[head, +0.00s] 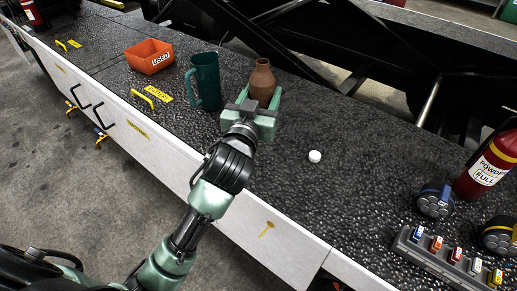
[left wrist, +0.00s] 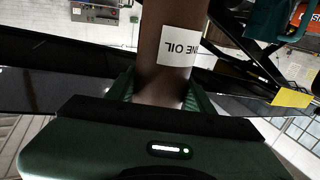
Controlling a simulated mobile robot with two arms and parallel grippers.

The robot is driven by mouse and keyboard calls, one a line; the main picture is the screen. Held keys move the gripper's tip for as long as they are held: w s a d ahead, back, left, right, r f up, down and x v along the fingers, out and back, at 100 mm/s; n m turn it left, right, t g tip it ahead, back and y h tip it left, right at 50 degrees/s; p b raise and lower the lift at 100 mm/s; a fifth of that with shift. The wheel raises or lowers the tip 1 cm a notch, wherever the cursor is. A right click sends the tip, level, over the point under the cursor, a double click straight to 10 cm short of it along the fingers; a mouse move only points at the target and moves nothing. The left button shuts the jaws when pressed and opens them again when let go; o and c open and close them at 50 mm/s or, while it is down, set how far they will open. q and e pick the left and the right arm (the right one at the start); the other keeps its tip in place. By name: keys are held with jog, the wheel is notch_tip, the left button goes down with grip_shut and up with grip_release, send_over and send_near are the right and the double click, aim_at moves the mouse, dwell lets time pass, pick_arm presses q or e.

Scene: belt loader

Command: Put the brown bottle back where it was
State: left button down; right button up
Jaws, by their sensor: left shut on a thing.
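The brown bottle (head: 262,82) stands upright on the dark speckled surface, beside the teal mug. My left gripper (head: 258,103) is shut on it, with a finger on each side of its lower part. In the left wrist view, the bottle (left wrist: 172,50) rises between the green fingers of my left gripper (left wrist: 162,97), and a white label with "OIL" on it shows upside down. The bottle's base is hidden behind the gripper, so I cannot tell whether it touches the surface. My right gripper is not in view.
A teal mug (head: 205,82) is close left of the bottle, with an orange bin (head: 149,57) farther left. A red extinguisher (head: 487,165) and a grey rack (head: 446,262) are at the far right.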

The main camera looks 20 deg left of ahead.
pick_arm(q)
notch_tip(320, 180, down, 5)
jog(key=shift+f+b, duration=0.15)
jog(key=shift+b, duration=0.15)
notch_tip(320, 180, down, 4)
jog(key=shift+s+f+b, duration=0.1)
jog(key=shift+f+b, duration=0.1)
jog(key=shift+b, duration=0.1)
jog(key=shift+f, duration=0.25)
notch_tip(320, 180, down, 4)
jog(key=shift+f+b, duration=0.1)
jog(key=shift+b, duration=0.4)
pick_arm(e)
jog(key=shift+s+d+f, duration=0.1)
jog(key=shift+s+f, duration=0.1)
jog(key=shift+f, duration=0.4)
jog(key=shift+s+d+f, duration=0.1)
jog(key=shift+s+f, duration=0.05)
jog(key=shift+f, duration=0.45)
